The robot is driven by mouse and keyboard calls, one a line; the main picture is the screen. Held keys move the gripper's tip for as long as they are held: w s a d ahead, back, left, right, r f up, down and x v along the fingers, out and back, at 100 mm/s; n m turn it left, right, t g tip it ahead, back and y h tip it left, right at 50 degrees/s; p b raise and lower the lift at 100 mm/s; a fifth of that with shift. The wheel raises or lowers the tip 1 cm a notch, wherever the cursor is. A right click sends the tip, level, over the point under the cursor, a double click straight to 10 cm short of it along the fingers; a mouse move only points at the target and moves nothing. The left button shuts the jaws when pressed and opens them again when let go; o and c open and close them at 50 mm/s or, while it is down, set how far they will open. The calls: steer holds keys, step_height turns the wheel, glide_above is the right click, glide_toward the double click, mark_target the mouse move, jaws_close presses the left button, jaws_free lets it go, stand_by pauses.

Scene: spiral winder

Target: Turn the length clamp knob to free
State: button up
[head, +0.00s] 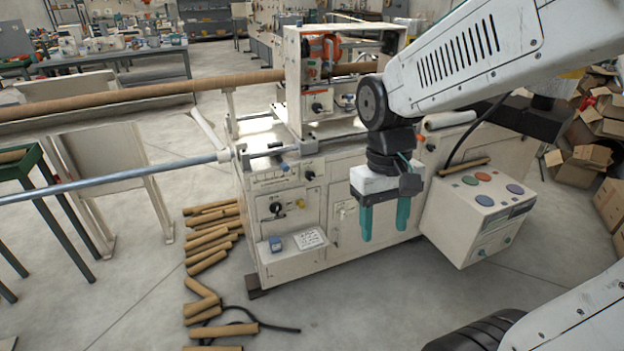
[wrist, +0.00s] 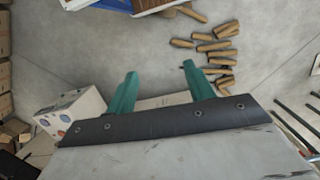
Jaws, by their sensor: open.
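The winder (head: 330,225) is a cream machine in the middle of the head view. Its front carries several small knobs: a black one (head: 276,208), a dark one (head: 309,175) and a blue one (head: 285,167). The labels are too small to read, so I cannot tell which is the length clamp knob or how it is set. My gripper (head: 384,232) has teal fingers pointing down, apart and empty, in front of the machine and right of these knobs. In the wrist view my gripper (wrist: 159,72) is also open, with no knob between its fingers.
A control box (head: 478,215) with coloured buttons stands right of my gripper. A steel rod (head: 120,181) and a long cardboard tube (head: 150,90) stick out to the left. Cut tubes (head: 208,240) and a black cable lie on the floor. The floor in front is otherwise clear.

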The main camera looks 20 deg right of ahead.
steer(key=w+d+f+t, duration=0.1)
steer(key=w+d+f, duration=0.2)
steer(key=w+f, duration=0.6)
steer(key=w+d+f+t, duration=0.1)
steer(key=w+d+f, duration=0.1)
steer(key=w+f, duration=0.7)
steer(key=n+t, duration=0.2)
steer(key=t, duration=1.6)
glide_toward(311, 176)
steer(key=w, duration=0.9)
steer(key=c, duration=1)
